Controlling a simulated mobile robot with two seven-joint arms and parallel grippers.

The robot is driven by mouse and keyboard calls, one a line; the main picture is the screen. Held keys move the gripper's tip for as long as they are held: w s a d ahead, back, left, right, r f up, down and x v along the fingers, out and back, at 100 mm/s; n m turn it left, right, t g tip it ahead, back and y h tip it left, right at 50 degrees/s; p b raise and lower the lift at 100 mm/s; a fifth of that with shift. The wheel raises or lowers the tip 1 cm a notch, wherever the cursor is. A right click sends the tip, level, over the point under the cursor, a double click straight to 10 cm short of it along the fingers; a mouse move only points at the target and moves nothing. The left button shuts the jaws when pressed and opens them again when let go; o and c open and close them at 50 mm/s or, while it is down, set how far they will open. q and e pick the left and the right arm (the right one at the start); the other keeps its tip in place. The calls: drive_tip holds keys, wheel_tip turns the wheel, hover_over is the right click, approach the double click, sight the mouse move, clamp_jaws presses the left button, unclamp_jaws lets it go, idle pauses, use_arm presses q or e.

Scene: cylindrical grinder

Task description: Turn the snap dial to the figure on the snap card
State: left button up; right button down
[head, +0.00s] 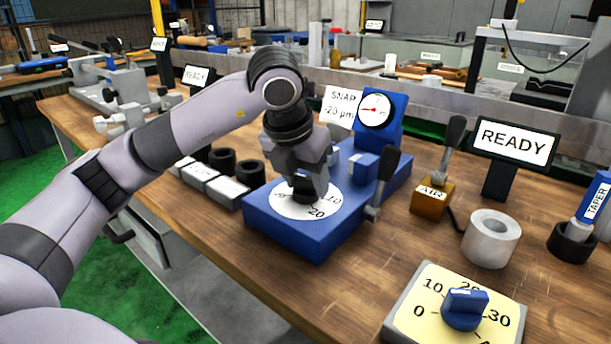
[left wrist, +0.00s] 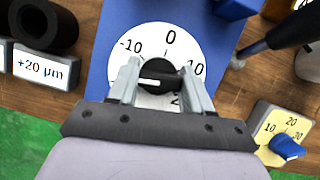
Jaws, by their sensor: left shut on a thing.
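The snap card (head: 342,106) stands at the back of the blue snap gauge and reads "SNAP -20 µm". The snap dial (head: 280,207) is a white disc on the blue base. In the left wrist view the dial (left wrist: 152,37) shows -10, 0 and 10, with another figure partly covered at the bottom. My left gripper (head: 304,192) comes from above, its fingers on both sides of the black knob (left wrist: 160,78) and shut on it. The knob's white mark points left in the wrist view, below the -10; the figure there is hidden by a finger. My right gripper is not in view.
A lever (head: 385,178) stands at the gauge's right side. Labelled blocks (head: 212,183) and black rings (head: 250,172) lie left of it. A steel ring (head: 491,238), a yellow dial plate with a blue knob (head: 465,309) and a READY screen (head: 513,142) are to the right.

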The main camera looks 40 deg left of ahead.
use_arm(q)
drive_tip(key=shift+w+n+y, duration=0.1)
drive_tip(key=shift+n+y, duration=0.7)
drive_tip(key=shift+n, duration=1.3)
drive_tip(key=o, duration=1)
drive_tip(key=shift+p+v, duration=1.2)
drive_tip(key=shift+v, duration=2.4)
drive_tip(key=shift+w, duration=0.15)
drive_tip(key=shift+r, duration=0.1)
